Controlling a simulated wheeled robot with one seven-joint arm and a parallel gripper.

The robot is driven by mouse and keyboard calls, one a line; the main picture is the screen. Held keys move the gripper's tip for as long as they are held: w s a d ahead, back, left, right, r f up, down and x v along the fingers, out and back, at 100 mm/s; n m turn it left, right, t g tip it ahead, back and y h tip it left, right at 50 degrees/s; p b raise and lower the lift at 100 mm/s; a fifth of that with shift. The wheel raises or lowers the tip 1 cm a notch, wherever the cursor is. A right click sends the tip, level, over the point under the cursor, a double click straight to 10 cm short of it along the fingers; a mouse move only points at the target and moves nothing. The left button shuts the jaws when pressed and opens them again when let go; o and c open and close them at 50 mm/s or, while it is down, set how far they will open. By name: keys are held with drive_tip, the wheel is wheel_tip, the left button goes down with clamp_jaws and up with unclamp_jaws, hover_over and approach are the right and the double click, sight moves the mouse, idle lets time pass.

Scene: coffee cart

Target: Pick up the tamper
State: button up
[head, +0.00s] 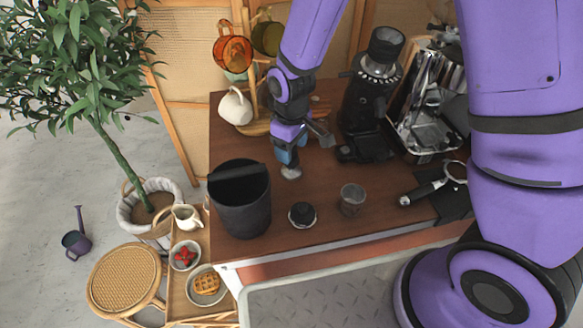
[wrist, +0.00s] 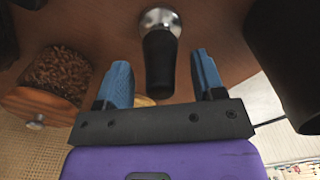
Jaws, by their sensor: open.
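The tamper (wrist: 160,62) has a black handle and a round silver base, and shows in the wrist view between and just beyond the fingertips. In the head view only its silver base (head: 291,173) shows on the wooden counter; my gripper hides the handle. My gripper (head: 287,158) is right over the tamper with its blue fingers pointing down. In the wrist view my gripper (wrist: 162,78) is open, with a gap on each side of the handle. I see no contact.
A tall black bin (head: 243,212) stands left of my gripper. A small black round tool (head: 302,214) and a metal cup (head: 352,199) stand in front. A grinder (head: 366,105) is behind right. A jar of brown beans (wrist: 58,75) is close by in the wrist view.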

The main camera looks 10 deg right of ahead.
drive_tip(key=c, duration=1.1)
drive_tip(key=shift+r, duration=0.1)
